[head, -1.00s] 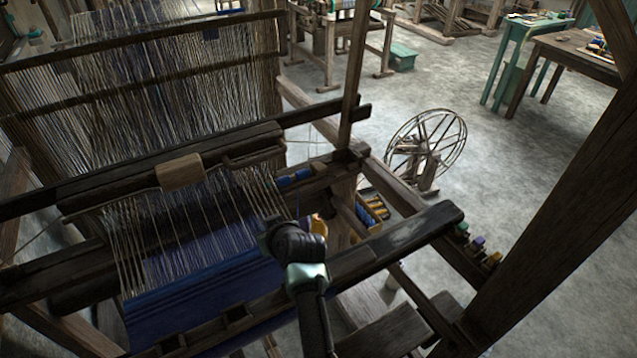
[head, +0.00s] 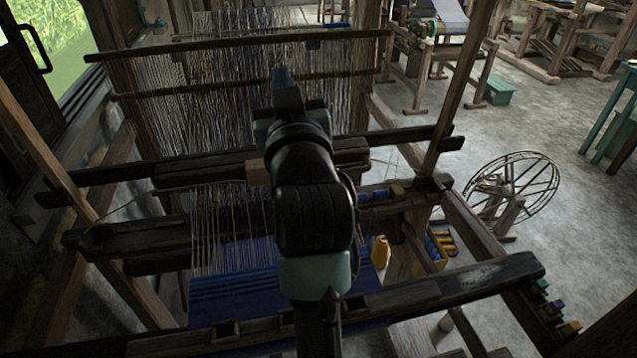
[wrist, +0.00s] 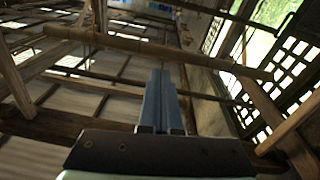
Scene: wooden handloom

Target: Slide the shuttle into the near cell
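My gripper (head: 285,78) is raised over the loom in the head view, in front of the warp threads. In the wrist view its two blue-grey fingers (wrist: 161,100) lie side by side, closed together with nothing visible between them. Small blue pieces (head: 380,194) rest on the loom's beam, right of my arm; they may be the shuttle, but I cannot tell for sure. My gripper is apart from them, above and to their left. I cannot make out the near cell; my arm hides the middle of the loom.
Blue cloth (head: 235,292) lies at the loom's front behind the front beam (head: 440,290). A post (head: 462,90) stands at the right. A yellow cone (head: 380,252) and a spoked wheel (head: 512,187) are lower right. The wrist view faces roof beams (wrist: 150,45) and a lattice window.

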